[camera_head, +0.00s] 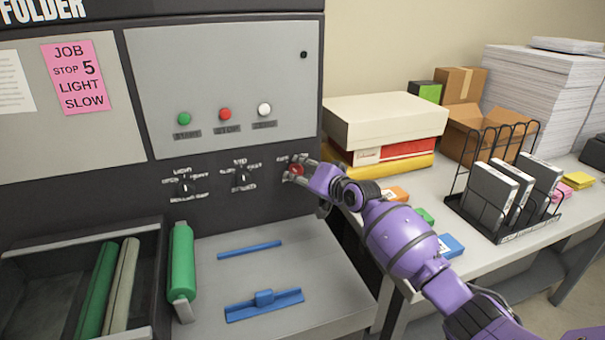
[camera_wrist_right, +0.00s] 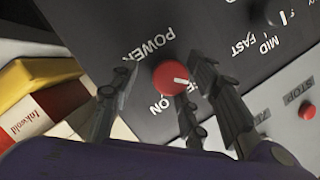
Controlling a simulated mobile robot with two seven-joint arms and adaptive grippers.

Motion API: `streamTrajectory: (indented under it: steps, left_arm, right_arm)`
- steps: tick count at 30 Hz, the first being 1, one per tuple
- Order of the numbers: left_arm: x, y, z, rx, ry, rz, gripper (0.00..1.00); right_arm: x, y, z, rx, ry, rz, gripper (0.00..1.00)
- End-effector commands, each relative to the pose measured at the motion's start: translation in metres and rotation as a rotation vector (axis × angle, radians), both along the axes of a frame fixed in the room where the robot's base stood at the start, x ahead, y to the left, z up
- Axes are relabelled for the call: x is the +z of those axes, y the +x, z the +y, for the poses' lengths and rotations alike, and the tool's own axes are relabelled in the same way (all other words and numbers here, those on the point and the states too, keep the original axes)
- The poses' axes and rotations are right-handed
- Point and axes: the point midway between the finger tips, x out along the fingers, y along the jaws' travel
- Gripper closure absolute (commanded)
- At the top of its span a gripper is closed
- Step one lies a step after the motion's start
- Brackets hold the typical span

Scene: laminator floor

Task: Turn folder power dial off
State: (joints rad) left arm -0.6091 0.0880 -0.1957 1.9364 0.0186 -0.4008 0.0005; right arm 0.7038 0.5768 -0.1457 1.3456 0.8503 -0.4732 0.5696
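The red power dial (camera_head: 295,170) is on the dark front panel of the folder (camera_head: 225,210), at the right end of the dial row. In the right wrist view the red dial (camera_wrist_right: 171,78) has a white pointer mark towards picture right. The labels POWER and ON show beside it; another label is partly hidden by a finger. My right gripper (camera_head: 305,172) is at the dial with its fingers apart. In the wrist view the right gripper's fingers (camera_wrist_right: 160,88) are on either side of the dial, with a gap on the left side; contact on the right is unclear. My left gripper is not in view.
Two black dials (camera_head: 184,187) (camera_head: 241,178) sit left of the red one. Green, red (camera_head: 225,114) and white buttons are above. A table (camera_head: 395,300) at right holds boxes (camera_head: 385,120) and a black wire rack (camera_head: 500,225). A grey shelf (camera_head: 340,285) lies below the panel.

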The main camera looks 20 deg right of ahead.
Motion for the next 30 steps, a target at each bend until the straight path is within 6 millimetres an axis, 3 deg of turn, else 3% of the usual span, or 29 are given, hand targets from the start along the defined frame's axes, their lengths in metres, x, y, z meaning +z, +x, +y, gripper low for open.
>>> streamTrajectory:
  steps: [1, 14, 30]
  left_arm:
    - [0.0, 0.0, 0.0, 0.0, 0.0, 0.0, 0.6]
    - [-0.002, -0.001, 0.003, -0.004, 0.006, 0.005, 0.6]
    - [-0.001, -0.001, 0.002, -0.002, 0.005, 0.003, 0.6]
  right_arm:
    - [-0.007, -0.001, 0.001, 0.002, -0.001, 0.012, 0.6]
    - [0.0, -0.009, -0.002, 0.002, 0.001, 0.002, 0.6]
    - [0.025, -0.102, -0.032, 0.0, 0.0, 0.0, 0.6]
